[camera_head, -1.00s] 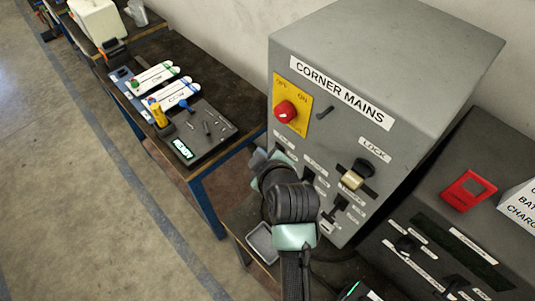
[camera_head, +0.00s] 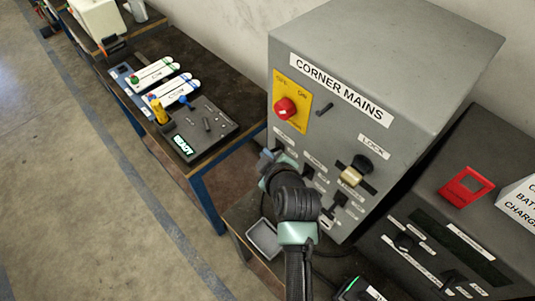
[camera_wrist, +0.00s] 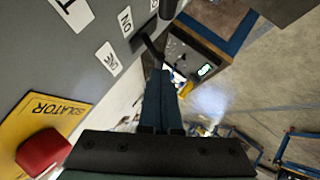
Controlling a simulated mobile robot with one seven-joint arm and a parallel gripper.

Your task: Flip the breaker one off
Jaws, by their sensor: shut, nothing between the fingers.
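The grey corner mains cabinet (camera_head: 400,75) carries a row of black breaker levers below its red isolator knob (camera_head: 286,108). One lever (camera_head: 308,172) shows right of my gripper, and another (camera_head: 340,200) lies lower right. My gripper (camera_head: 270,158) is shut and empty at the left end of this row, where my wrist hides part of the panel. In the wrist view the closed dark fingers (camera_wrist: 160,85) point at the cabinet's edge, just below a black lever (camera_wrist: 149,45) beside small white labels. I cannot tell if they touch. The breaker numbers are too small to read.
A brass padlock (camera_head: 350,177) hangs by the lock label. A grey charger box (camera_head: 450,225) with a red part stands at right. A bench (camera_head: 165,65) with a black panel runs along the left. A small tray (camera_head: 264,239) sits below my wrist. Open floor lies left.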

